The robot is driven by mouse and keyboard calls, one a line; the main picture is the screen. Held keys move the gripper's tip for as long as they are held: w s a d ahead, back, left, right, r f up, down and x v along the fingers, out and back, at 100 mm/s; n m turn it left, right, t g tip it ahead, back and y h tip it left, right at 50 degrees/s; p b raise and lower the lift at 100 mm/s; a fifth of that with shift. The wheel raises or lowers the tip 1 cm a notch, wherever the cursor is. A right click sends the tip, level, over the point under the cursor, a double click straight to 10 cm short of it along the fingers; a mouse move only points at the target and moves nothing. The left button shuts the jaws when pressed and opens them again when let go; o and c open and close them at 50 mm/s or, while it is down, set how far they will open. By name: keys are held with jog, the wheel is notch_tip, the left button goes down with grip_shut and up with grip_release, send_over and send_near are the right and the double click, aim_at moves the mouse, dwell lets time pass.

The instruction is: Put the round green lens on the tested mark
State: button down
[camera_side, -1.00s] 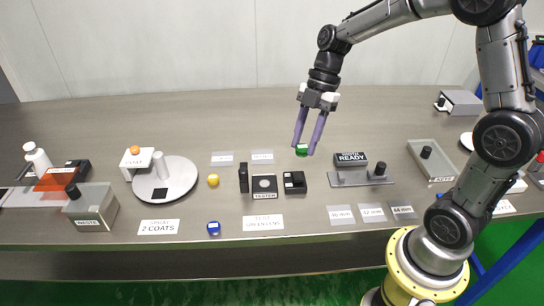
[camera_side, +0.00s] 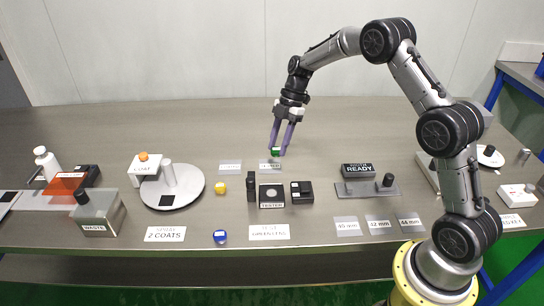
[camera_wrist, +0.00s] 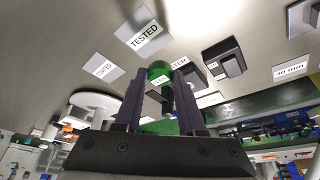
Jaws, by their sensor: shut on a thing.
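The round green lens (camera_side: 276,153) is between the fingertips of my gripper (camera_side: 278,147) in the side view. It also shows as a green disc (camera_wrist: 159,72) between the dark fingers in the wrist view. My gripper is shut on it and points down. The tested mark (camera_side: 269,165) is a pale label by the fingertips in the side view. In the wrist view the tested mark (camera_wrist: 144,34) reads TESTED and lies clear of the lens. I cannot tell the exact gap between lens and table.
A coated mark (camera_side: 230,166) lies left of the tested mark. The tester (camera_side: 271,194) with black blocks stands in front. A yellow piece (camera_side: 222,188) and a blue piece (camera_side: 220,237) lie nearby. The READY stand (camera_side: 357,172) is at the right. The table behind is clear.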

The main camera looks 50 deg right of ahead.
aim_at(269, 167)
jog(key=w+f, duration=0.2)
jog(key=f, duration=0.1)
jog(key=shift+w+d+f, duration=0.15)
jog(key=shift+w+f, duration=0.05)
jog(key=shift+w, duration=0.2)
jog(key=shift+f, duration=1.55)
jog(key=shift+f, duration=0.1)
jog(key=c, duration=0.5)
grip_release()
